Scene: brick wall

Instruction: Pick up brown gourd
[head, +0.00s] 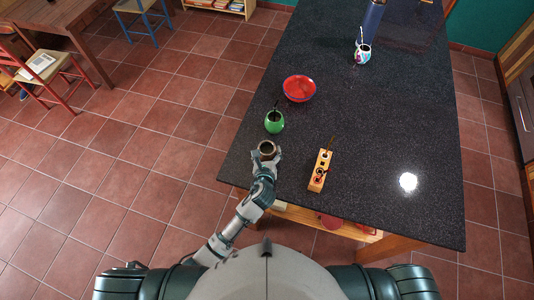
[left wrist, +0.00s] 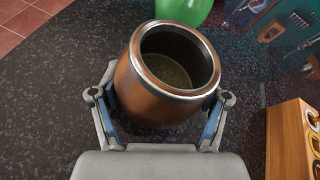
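The brown gourd (head: 266,147) is a round copper-brown cup with a silver rim, at the left edge of the dark table. It fills the middle of the left wrist view (left wrist: 150,92), its hollow mouth facing the camera. My left gripper (head: 268,160) is at the gourd, with its fingers spread wide on either side of it. In the left wrist view the fingers (left wrist: 162,96) are close against the gourd's sides, and the tips are partly hidden by it. I cannot tell whether they press on it. My right gripper is not in view.
A green gourd (head: 274,122) stands just beyond the brown one, with a red bowl (head: 299,88) behind it. A wooden block with holes (head: 320,170) lies to the right. A white patterned cup (head: 362,53) is far back. The table's right side (head: 420,130) is clear.

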